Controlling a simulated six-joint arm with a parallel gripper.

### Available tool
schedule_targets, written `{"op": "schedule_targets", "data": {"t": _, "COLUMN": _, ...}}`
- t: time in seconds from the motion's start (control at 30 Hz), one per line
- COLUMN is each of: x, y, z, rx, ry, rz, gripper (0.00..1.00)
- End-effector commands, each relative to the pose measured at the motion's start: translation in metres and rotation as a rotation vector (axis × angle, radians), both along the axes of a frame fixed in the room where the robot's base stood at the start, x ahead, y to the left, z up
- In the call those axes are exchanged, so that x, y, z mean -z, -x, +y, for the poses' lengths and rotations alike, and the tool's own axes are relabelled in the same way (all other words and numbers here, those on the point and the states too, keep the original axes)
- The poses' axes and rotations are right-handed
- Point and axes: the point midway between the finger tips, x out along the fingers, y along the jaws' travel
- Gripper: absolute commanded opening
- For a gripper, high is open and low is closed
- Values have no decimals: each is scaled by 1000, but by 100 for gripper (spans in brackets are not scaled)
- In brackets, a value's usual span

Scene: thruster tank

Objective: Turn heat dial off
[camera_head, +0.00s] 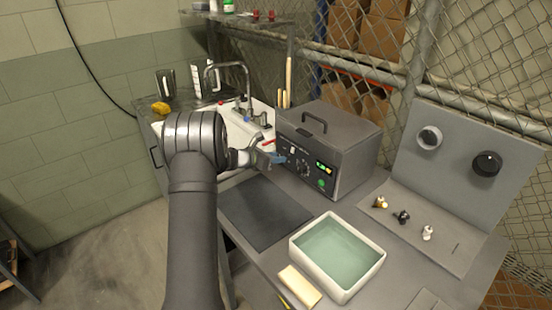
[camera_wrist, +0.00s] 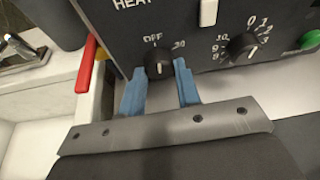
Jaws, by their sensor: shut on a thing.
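The dark grey heater box (camera_head: 345,150) stands on the bench, with a green-lit display (camera_head: 324,168) on its front. In the wrist view, the black heat dial (camera_wrist: 158,64) sits on the panel below the "HEAT" lettering, with "OFF" above it and "30" at its upper right. It has a pale pointer mark, whose exact direction I cannot make out. My gripper (camera_wrist: 160,84) has its blue fingers shut on the dial, one on each side. In the head view my gripper (camera_head: 279,159) is at the box's left front and hides the dial.
A second numbered dial (camera_wrist: 243,48), a white switch (camera_wrist: 208,12) and a green button (camera_wrist: 312,40) are to the right. A tub of liquid (camera_head: 337,220) and a pale block (camera_head: 299,286) are in front. A sink (camera_head: 158,127) lies left, a panel with knobs (camera_head: 460,165) right.

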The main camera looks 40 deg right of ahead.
Motion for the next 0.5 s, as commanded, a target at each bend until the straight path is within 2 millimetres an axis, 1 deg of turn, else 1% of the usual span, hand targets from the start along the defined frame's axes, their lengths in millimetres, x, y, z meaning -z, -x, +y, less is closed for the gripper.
{"op": "schedule_targets", "data": {"t": 0.2, "x": 2, "y": -1, "z": 1, "rx": 0, "ry": -2, "rz": 60, "gripper": 7}}
{"op": "schedule_targets", "data": {"t": 0.5, "x": 2, "y": -1, "z": 1, "rx": -1, "ry": -3, "rz": 77, "gripper": 7}}
